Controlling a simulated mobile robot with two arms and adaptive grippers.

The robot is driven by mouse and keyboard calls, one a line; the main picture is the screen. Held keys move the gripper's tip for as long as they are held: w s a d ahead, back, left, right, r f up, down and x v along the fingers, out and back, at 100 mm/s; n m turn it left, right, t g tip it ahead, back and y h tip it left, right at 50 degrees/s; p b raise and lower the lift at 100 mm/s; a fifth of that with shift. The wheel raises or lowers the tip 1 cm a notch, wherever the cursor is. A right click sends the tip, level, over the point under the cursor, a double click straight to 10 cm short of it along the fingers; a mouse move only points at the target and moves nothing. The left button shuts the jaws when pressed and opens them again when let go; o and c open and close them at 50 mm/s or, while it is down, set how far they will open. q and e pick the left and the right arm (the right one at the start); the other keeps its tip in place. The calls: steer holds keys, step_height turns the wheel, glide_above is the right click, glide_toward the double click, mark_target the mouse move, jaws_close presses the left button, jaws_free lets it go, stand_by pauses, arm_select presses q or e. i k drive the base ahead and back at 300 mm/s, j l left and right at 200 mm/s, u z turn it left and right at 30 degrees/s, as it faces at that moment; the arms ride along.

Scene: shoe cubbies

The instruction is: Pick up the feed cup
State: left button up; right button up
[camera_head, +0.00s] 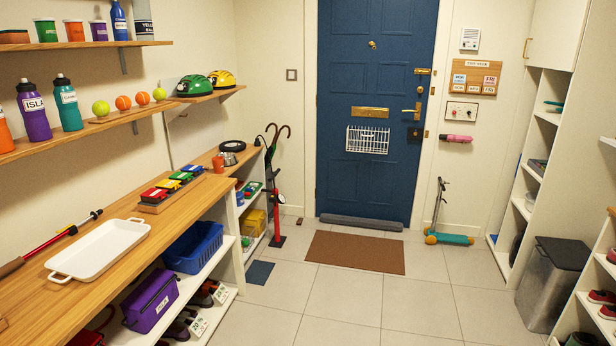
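No label reading feed cup is legible. A small orange-red cup (218,163) stands on the far end of the wooden counter, beside a dark bowl-like item (231,149); it may be the feed cup. Other cups stand on the top wall shelf: a green one (46,31), a red one (74,31) and a purple one (98,31). Their lettering is too small to read surely. Neither of my grippers shows in the head view.
A white tray (62,273) and a rack of coloured toy-like items (160,202) sit on the counter (190,222). A red pump (277,215) and umbrellas stand past its far end. A grey bin (549,283) stands at right. The tiled floor in the middle is clear around a brown mat (355,252).

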mark_target(218, 162)
steer(key=i+u, duration=0.15)
steer(key=i, duration=0.4)
steer(key=i+l+u, duration=0.1)
steer(key=i, duration=0.45)
steer(key=i+l+u, duration=0.15)
steer(key=i, duration=0.35)
steer(key=i+l+u, duration=0.15)
steer(key=i, duration=0.4)
steer(key=l, duration=0.1)
